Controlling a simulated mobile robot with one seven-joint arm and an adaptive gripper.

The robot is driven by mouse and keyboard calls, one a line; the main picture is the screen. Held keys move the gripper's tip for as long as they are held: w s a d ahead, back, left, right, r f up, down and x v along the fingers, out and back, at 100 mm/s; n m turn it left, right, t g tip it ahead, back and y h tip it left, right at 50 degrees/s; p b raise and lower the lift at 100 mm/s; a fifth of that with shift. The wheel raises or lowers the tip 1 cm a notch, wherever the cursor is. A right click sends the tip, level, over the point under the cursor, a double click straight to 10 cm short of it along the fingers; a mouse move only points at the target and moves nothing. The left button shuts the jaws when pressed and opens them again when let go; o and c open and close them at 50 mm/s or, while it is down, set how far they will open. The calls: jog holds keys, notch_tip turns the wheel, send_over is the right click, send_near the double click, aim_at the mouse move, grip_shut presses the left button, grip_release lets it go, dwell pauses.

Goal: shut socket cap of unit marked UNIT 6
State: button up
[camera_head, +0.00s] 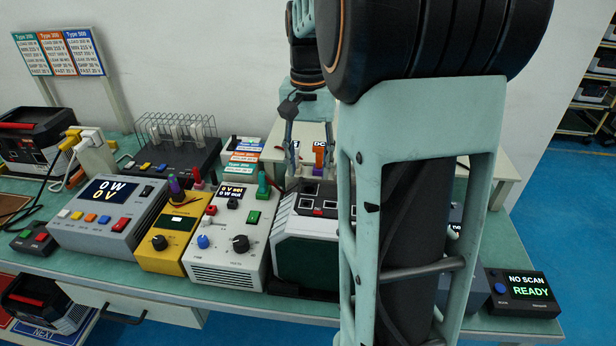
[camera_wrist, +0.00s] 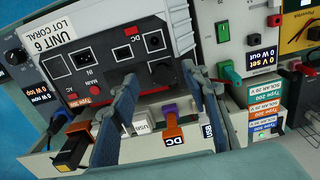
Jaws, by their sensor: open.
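The unit marked UNIT 6 LOT CORAL (camera_wrist: 105,60) fills the upper left of the wrist view, tilted in the picture. My gripper (camera_wrist: 164,80) is open and empty in front of the panel; contact cannot be told. In the head view my gripper (camera_head: 308,158) is behind a white and green unit (camera_head: 308,228), partly hidden by my arm.
Power supplies (camera_head: 228,235) and a wire rack (camera_head: 170,135) stand left. A scan display (camera_head: 522,290) is at right.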

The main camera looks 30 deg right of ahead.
aim_at(308, 183)
jog(key=shift+f, duration=1.8)
grip_shut()
jog(key=shift+s+a+f+t+b, duration=0.15)
jog(key=shift+f+t+b, duration=0.2)
jog(key=shift+b, duration=0.8)
jog(key=t+h+b, duration=0.1)
jog(key=b, duration=0.2)
jog(key=shift+s+a+f, duration=0.15)
jog(key=shift+t, duration=0.25)
